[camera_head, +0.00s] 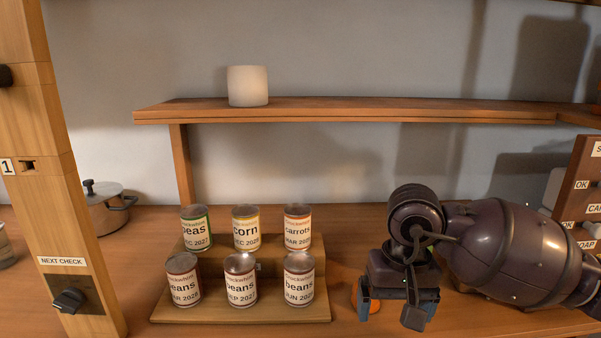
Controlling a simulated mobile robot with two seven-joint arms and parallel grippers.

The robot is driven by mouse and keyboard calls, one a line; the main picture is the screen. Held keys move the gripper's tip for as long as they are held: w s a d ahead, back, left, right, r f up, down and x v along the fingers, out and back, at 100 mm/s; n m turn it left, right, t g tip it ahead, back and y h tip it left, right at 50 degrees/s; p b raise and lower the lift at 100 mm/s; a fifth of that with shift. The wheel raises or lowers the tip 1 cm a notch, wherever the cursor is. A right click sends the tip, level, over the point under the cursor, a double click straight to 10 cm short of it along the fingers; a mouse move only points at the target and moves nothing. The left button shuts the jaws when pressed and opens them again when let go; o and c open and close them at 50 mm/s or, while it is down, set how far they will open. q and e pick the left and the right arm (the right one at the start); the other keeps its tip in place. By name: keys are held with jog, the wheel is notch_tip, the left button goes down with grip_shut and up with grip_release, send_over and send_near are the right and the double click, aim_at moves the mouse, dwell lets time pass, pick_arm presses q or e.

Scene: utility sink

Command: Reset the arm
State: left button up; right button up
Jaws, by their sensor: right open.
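My right arm (510,255) comes in from the right over the counter. My right gripper (392,312) points down at the front, right of the stepped can rack, with its two fingers apart. An orange object shows partly behind the left finger; the rest of it is hidden and I cannot tell what it is. I see nothing held between the fingers. My left gripper does not show.
A wooden stepped rack (240,313) holds several labelled cans. A shelf (350,112) with a white cylinder (248,86) runs above. A wooden post (45,160) and a lidded pot (106,210) stand left. Labelled boards (583,185) are at the right edge.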

jog(key=s+a+f+m+g+y, duration=0.3)
jog(key=s+a+m+g+y, duration=0.35)
jog(key=a+m+y, duration=0.7)
jog(key=w+d+f+n+t+h, duration=0.1)
jog(key=d+f+n+t+h, duration=0.1)
jog(key=d+f+n+t, duration=0.5)
jog(key=w+d+f+n+t+h, duration=0.15)
jog(key=d+n+t, duration=0.25)
jog(key=n+t, duration=0.8)
jog(key=d+f+n+t+h, duration=0.2)
jog(key=d+f+n+t, duration=0.3)
jog(key=n, duration=0.7)
jog(key=s+d+f+m+g+h, duration=0.3)
jog(key=s+d+f+m+h, duration=0.1)
jog(key=s+f+m, duration=0.3)
jog(key=s+d+f+m+g+h, duration=0.3)
jog(key=s+d+f+m, duration=0.3)
jog(key=f+m, duration=0.3)
jog(key=shift+s+d+f+h, duration=0.35)
jog(key=shift+s+f+h, duration=0.15)
jog(key=shift+h, duration=0.3)
